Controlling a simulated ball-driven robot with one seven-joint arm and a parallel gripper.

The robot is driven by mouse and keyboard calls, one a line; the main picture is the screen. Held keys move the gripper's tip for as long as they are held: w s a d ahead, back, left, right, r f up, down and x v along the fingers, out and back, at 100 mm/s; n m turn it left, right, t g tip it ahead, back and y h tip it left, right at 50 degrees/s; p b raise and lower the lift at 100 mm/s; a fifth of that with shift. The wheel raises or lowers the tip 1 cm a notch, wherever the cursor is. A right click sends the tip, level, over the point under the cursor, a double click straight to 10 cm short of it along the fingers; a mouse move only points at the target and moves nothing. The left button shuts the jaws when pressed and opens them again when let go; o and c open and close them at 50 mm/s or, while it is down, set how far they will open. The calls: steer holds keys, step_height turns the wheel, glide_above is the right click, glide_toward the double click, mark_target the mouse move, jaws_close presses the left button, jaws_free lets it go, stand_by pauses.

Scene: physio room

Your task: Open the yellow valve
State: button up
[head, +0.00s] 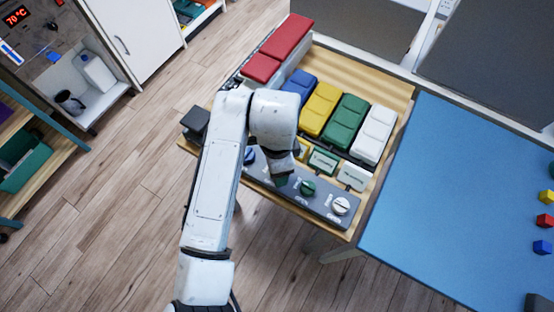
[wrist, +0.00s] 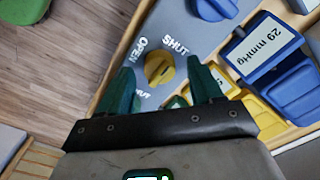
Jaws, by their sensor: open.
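The yellow valve (wrist: 158,69) is a round knob with a raised bar on a grey panel. In the wrist view the word OPEN stands at its upper left and SHUT at its upper right. The bar slants from lower left to upper right, roughly on the SHUT side. My gripper (wrist: 163,78) is open, its two green fingers on either side of the knob in this view. I cannot tell whether they touch it. In the head view my arm hides the yellow valve and most of the gripper.
A blue knob (wrist: 215,8) sits beside the yellow one; a green knob (head: 308,187) and a white knob (head: 341,205) are on the same panel. A blue-topped table (head: 440,190) stands right.

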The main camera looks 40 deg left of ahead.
steer(key=shift+f, duration=0.4)
steer(key=shift+c, duration=0.2)
steer(key=c, duration=1)
